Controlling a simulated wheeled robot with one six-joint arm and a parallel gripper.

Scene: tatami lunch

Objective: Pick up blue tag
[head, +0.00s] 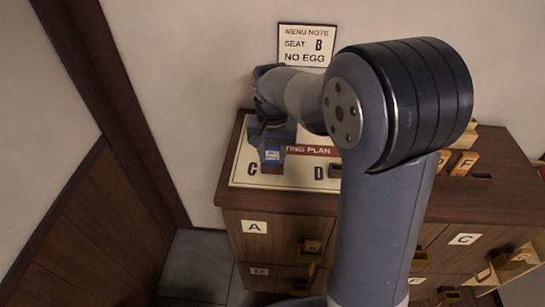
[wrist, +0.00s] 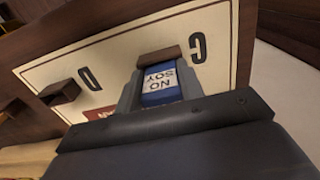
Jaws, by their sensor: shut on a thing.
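The blue tag (head: 272,157) has a white label, which reads "NO SOY" in the wrist view (wrist: 161,97). My gripper (wrist: 160,84) is shut on the tag, with one finger on each side. In the head view my gripper (head: 272,151) is over the left part of the seating plan board (head: 240,172), near the letter C. A small brown block (wrist: 159,57) is right at the tag's far end, beside the C. I cannot tell whether the tag touches the block or the board.
Another brown block (wrist: 59,92) is beside the D. A menu note (head: 306,45) on the wall reads "SEAT B, NO EGG". Orange tags (head: 463,163) stand at the cabinet's right. Lettered drawers are below the cabinet top (head: 290,199). My arm hides the middle.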

